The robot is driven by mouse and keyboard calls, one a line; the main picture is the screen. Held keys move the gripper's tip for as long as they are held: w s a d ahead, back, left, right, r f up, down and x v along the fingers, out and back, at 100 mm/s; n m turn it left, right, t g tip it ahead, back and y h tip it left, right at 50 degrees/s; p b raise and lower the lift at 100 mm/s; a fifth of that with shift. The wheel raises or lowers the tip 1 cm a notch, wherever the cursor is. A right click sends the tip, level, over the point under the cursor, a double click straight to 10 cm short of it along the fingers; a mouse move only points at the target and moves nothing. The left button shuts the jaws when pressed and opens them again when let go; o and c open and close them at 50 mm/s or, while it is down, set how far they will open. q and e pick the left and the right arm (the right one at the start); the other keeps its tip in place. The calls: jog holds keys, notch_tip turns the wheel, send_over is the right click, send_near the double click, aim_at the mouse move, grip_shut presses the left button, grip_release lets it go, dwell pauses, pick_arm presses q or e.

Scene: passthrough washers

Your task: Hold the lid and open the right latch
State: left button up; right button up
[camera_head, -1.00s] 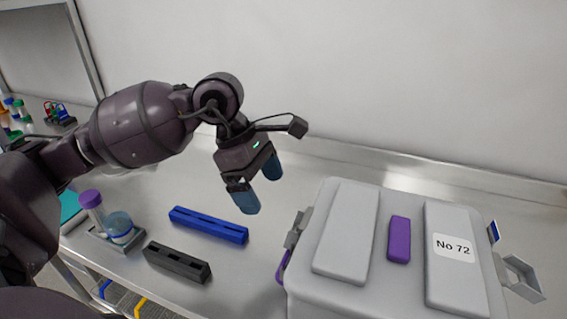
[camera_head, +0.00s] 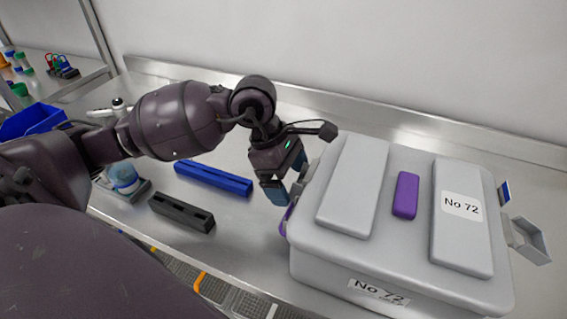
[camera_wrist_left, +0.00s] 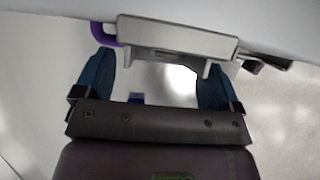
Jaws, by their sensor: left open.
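A grey box with a grey lid (camera_head: 398,170) stands at the right of the bench, labelled "No 72", with a purple block (camera_head: 405,195) on the lid's middle. The lid looks shut. A latch (camera_head: 528,240) on the box's right side sticks outward. My left gripper (camera_head: 287,178) is open at the box's left side, pointing down, close to the latch there. In the left wrist view that grey latch (camera_wrist_left: 180,35) lies just ahead of the open fingers, roughly between them; contact cannot be told. A purple loop (camera_wrist_left: 104,36) shows beside it. My right gripper is out of view.
A blue slotted rack (camera_head: 213,178) and a black slotted rack (camera_head: 181,212) lie left of the box. A holder with a blue-topped container (camera_head: 123,178) and a blue bin (camera_head: 32,121) are farther left. A wall rises behind the bench.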

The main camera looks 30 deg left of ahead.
pick_arm(q)
jog(key=shift+d+f, duration=0.1)
jog(key=shift+f, duration=0.15)
jog(key=shift+c, duration=0.3)
jog(key=c, duration=1.5)
